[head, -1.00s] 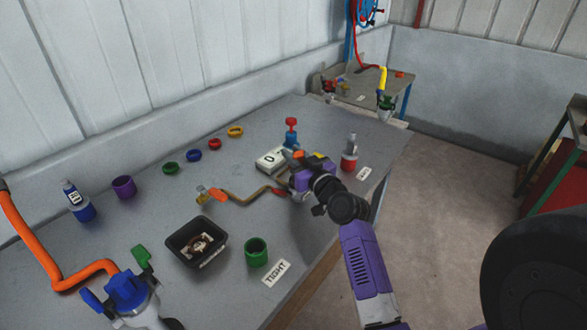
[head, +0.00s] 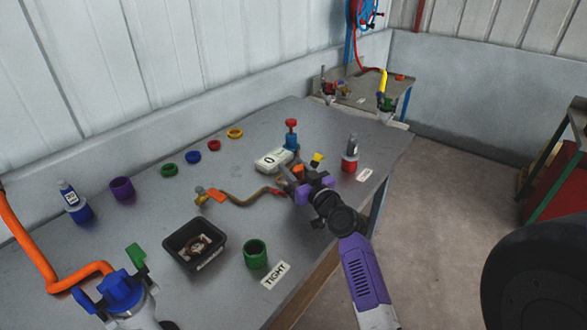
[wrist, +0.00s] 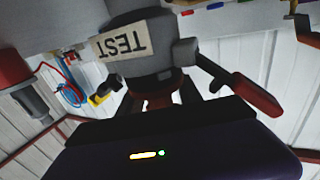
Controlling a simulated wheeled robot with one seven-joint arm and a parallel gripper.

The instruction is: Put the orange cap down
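A small orange piece (head: 298,169), which looks like the orange cap, shows at the front end of my gripper (head: 291,176) in the head view. I cannot tell whether the fingers grip it or are apart from it. My gripper is low over the right part of the grey bench (head: 225,226). No orange cap can be made out there.
A black tray (head: 182,262) and green cup (head: 256,253) stand at front.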

